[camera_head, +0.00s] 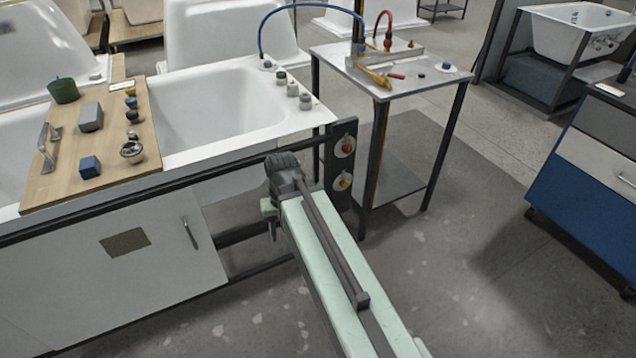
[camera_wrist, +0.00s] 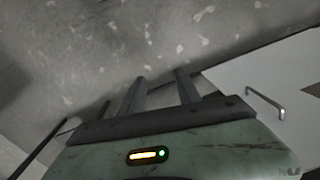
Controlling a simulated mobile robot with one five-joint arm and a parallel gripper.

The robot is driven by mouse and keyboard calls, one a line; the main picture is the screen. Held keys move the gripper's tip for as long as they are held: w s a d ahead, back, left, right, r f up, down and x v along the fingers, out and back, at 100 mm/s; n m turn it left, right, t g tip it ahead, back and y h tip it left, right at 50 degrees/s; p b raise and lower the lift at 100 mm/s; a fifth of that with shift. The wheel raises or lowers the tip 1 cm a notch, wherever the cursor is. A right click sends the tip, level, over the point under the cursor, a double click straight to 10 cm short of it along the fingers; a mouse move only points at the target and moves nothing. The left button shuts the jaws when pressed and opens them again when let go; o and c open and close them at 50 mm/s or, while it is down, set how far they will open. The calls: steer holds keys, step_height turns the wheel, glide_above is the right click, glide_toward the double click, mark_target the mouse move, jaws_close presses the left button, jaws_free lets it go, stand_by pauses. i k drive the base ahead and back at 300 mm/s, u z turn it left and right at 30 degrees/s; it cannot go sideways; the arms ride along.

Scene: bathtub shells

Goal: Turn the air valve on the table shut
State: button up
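The small metal table (camera_head: 425,80) stands at the top centre of the head view. On it is a block with upright fittings, a blue hose (camera_head: 262,35) and a red hose (camera_head: 383,17). A yellow lever-like part (camera_head: 376,78) and a red-handled part (camera_head: 396,76) lie at the block's front; I cannot tell for sure which is the air valve. My gripper (camera_wrist: 160,84) is open and empty in the wrist view, with floor behind its fingers. In the head view it is in front of the tub bench, below and left of the table, touching nothing visible.
A wooden board (camera_head: 62,170) with knobs and blocks lies across the bathtub (camera_head: 215,105) at left. A dark panel with red and yellow knobs (camera_head: 343,165) is on the bench end, close to my arm. A blue cabinet (camera_head: 590,200) stands right. Floor between is clear.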

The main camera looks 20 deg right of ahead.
mark_target(380, 74)
steer(key=z, duration=2.45)
steer(key=i, duration=1.05)
steer(key=u, duration=2.45)
